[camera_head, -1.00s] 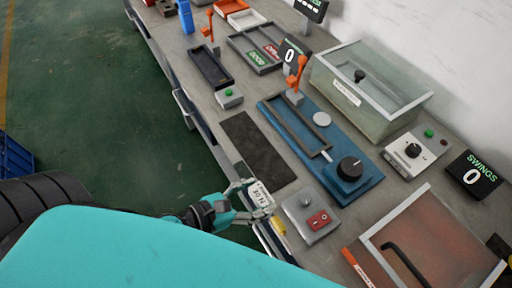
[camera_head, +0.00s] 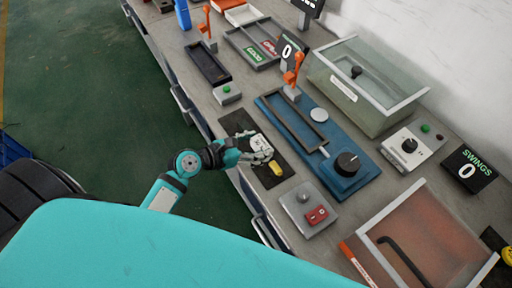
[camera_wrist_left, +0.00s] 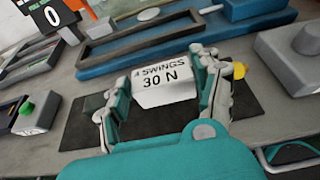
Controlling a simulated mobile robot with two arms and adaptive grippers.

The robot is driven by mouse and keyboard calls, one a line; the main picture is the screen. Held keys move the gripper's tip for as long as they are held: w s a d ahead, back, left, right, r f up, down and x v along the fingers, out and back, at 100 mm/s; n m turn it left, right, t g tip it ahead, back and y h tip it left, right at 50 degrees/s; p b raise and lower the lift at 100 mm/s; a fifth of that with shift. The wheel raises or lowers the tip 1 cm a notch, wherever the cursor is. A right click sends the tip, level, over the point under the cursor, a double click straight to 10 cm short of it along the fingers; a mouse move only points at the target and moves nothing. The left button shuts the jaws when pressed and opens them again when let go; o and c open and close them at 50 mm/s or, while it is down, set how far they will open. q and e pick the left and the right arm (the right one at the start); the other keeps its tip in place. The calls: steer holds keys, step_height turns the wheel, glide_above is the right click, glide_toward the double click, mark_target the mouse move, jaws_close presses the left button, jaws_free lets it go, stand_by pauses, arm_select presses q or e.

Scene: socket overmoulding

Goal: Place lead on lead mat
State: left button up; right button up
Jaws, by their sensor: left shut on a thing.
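The dark lead mat (camera_head: 234,122) lies flat near the front edge of the bench; it also shows in the left wrist view (camera_wrist_left: 82,128). My left gripper (camera_head: 256,152) is over the mat, shut on a white labelled piece (camera_wrist_left: 166,86) reading "SWINGS 30 N". A yellow end (camera_head: 276,169) sticks out beside the gripper, on the right in the left wrist view (camera_wrist_left: 239,70); I take these pieces as parts of the lead. Whether it touches the mat or hangs just above it I cannot tell. The fingers hide part of it. My right gripper is not in view.
A blue fixture (camera_head: 345,181) with a black knob stands behind the mat. A grey switch box (camera_head: 308,211) with a red switch is to its right, and a small green-button box (camera_head: 227,94) to its left. A clear tank (camera_head: 362,88) stands farther back.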

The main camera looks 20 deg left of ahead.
arm_select(q)
steer(key=shift+f, duration=0.8)
steer(key=o, duration=1.3)
steer(key=shift+f, duration=0.1)
